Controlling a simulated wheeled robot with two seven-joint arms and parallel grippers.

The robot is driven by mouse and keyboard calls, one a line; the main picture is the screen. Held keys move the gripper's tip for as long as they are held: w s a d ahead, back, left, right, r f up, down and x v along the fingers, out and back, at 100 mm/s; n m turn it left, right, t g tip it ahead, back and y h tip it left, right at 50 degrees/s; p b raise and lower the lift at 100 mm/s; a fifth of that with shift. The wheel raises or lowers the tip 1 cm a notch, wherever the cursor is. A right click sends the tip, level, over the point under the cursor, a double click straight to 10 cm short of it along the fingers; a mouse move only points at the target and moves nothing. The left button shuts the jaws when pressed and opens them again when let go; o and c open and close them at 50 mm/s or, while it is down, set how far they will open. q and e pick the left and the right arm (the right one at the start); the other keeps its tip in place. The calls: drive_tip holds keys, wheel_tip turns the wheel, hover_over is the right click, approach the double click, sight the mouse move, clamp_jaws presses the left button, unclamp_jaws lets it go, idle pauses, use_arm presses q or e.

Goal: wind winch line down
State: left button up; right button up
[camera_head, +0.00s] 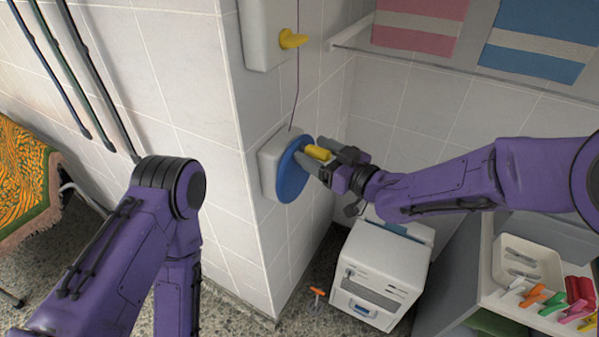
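The winch (270,165) is a white housing on the tiled wall corner with a blue disc (290,178) on its right side. A yellow crank handle (318,153) sticks out from the disc. A thin dark line (297,80) runs up from the winch past a white box above. My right gripper (322,158) is at the handle, with its dark fingers on either side of the yellow grip; it looks shut on it. The fingers hide part of the disc. My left arm comes in from the lower left; its gripper is not in view.
A white box with a yellow knob (291,39) is on the wall above. A white machine (382,270) stands on the floor below. A shelf with pink (418,22) and blue towels (540,40) is upper right. A tray of clothespins (527,262) is lower right. A patterned cloth (22,180) is far left.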

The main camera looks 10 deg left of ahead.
drive_tip(key=shift+d, duration=0.1)
drive_tip(key=w+d+v, duration=0.1)
drive_tip(key=v, duration=0.7)
drive_tip(key=shift+w+d, duration=0.25)
drive_tip(key=shift+d, duration=0.05)
